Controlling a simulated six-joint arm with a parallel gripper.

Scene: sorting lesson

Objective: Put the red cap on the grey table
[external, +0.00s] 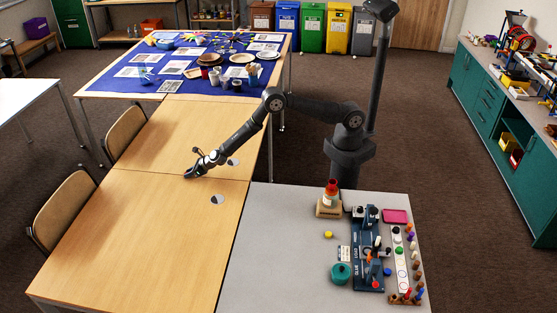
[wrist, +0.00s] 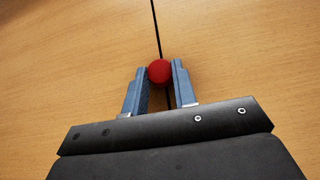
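The red cap (wrist: 159,71) shows in the wrist view as a small round red thing between my fingertips. Both fingers (wrist: 160,80) lie close against its sides, with no clear gap, so my gripper looks shut on it. In the external view my gripper (external: 188,176) is low over the wooden table, near the seam between two table tops. The cap cannot be made out there. The grey table (external: 270,245) stands at the front right, apart from my gripper. Whether the cap touches the wood is hard to tell.
The grey table's left part is bare. Its right part holds a blue device (external: 368,255), a teal round pot (external: 341,274), a yellow piece (external: 328,234), a wooden stand (external: 328,208), a pink tray (external: 395,216) and a white strip (external: 401,262). A grey disc (external: 217,199) lies on the wooden table.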

